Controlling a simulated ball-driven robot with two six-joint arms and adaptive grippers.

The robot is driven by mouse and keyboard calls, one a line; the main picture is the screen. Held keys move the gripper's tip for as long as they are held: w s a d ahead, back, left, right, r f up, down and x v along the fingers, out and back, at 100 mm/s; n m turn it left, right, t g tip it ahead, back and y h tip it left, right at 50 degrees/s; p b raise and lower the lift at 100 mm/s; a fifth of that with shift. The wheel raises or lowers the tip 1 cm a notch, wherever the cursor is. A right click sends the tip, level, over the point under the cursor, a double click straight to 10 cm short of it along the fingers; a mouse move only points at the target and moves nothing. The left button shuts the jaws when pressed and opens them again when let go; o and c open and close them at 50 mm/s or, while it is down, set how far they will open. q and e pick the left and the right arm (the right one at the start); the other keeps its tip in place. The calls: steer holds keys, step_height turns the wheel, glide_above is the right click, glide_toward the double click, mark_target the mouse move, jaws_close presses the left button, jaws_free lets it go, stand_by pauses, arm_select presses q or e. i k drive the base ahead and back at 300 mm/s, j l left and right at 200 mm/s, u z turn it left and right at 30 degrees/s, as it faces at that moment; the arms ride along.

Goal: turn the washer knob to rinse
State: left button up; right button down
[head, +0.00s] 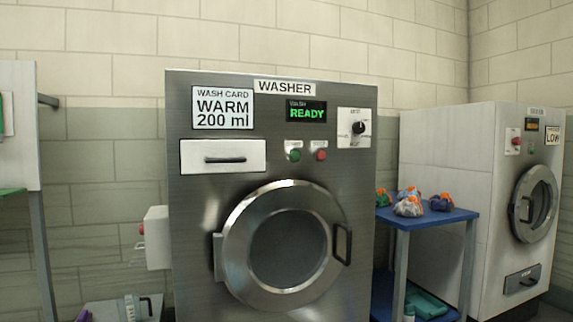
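The steel washer (195,240) stands in the middle of the head view, with a "WASHER" label on top. Its black knob (359,128) sits on a white plate (345,115) at the upper right of the front. The lettering around the knob is too small to read, so I cannot tell its setting. The display (306,111) reads "WASH READY" in green. The wash card (223,108) reads "WARM 200 ml". Neither of my grippers is in view.
The round washer door (334,215) and the drawer (222,156) look shut. Green (293,151) and red (320,154) buttons sit below the display. A blue shelf stand (445,215) with several colourful bundles and a second machine (440,150) stand at right.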

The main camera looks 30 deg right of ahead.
mark_target(359, 127)
steer(key=i+j+z, duration=0.1)
steer(key=i+j, duration=0.15)
steer(key=i, duration=0.2)
steer(key=i+j+z, duration=0.1)
steer(key=i+j, duration=0.25)
steer(key=i+z, duration=0.1)
steer(key=z, duration=1.6)
